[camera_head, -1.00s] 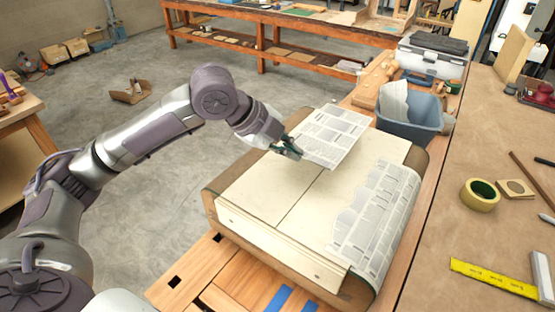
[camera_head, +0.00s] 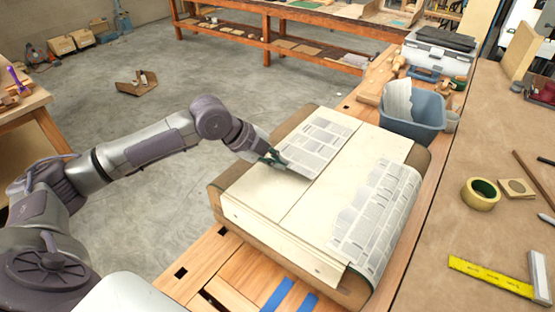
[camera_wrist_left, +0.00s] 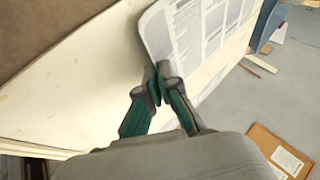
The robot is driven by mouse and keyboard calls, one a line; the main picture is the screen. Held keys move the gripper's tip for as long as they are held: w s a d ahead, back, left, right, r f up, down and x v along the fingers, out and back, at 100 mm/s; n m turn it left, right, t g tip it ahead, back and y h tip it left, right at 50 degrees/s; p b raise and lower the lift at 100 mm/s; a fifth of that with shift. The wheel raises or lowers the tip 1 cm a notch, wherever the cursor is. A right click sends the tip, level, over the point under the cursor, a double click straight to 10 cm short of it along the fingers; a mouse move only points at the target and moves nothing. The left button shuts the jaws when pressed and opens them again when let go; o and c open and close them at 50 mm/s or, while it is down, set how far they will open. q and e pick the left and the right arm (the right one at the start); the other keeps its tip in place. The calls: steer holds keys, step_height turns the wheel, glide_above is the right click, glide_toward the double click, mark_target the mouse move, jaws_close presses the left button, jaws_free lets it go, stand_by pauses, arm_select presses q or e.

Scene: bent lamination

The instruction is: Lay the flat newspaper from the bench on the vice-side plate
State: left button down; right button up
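A flat printed newspaper (camera_head: 318,142) lies along the far part of the left cream plate (camera_head: 265,190), flat or very close to the surface; I cannot tell whether all of it touches. My left gripper (camera_head: 272,158) is at its near left edge, low over the plate. In the left wrist view the gripper (camera_wrist_left: 158,84) has its green-padded fingers together on the rounded corner of the newspaper (camera_wrist_left: 200,35). A second newspaper (camera_head: 378,215) with a torn edge lies on the right cream plate (camera_head: 318,225) and hangs over its curved right side. My right gripper is not in view.
A blue-grey bucket (camera_head: 412,118) with paper in it stands just behind the right plate. A tape roll (camera_head: 481,193) and a yellow-bladed square (camera_head: 490,276) lie on the brown bench top (camera_head: 450,215). Open floor is left of the plates.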

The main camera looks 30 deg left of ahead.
arm_select(q)
steer(key=shift+f, duration=0.15)
steer(key=c, duration=1.7)
jaws_free()
steer(key=shift+o, duration=0.5)
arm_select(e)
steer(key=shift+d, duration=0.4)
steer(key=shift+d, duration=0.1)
